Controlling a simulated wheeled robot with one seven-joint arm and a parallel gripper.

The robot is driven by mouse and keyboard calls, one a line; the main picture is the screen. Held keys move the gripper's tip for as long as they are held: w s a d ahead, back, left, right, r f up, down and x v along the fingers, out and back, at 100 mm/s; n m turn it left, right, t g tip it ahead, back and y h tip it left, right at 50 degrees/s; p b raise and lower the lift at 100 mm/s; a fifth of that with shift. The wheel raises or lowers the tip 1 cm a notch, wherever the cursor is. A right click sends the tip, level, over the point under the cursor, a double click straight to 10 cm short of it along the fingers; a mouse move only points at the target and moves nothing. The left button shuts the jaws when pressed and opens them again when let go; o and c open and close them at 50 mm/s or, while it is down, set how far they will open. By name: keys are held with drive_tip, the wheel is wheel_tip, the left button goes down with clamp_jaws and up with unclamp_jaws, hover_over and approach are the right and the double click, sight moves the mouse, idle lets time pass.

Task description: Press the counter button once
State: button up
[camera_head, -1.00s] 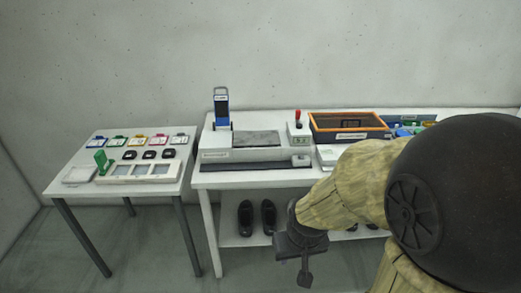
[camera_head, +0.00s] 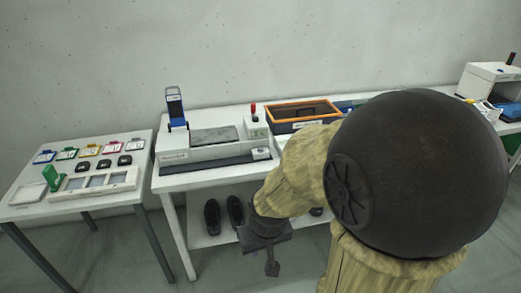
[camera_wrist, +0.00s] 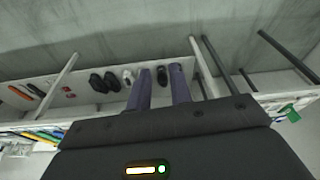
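A grey-white press machine (camera_head: 200,143) with a dark front strip stands on the white table. At its right end is a unit with a red-topped lever (camera_head: 253,110). A small light box (camera_head: 262,154) sits at the front right corner of the machine; I cannot tell for sure whether it bears the counter button. My gripper (camera_head: 272,268) hangs low in front of the table, below its top and apart from the machine. In the wrist view its two purple fingers (camera_wrist: 160,85) stand apart with nothing between them. The machine's top is not clearly seen there.
An orange-rimmed dark tray (camera_head: 303,114) lies right of the machine. Black shoes (camera_head: 223,215) stand on the lower shelf. A side table (camera_head: 60,213) at left holds coloured tags and a framed panel. A white device (camera_head: 492,80) stands far right. My arm hides part of the table.

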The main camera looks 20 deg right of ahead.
clamp_jaws()
idle(1.4)
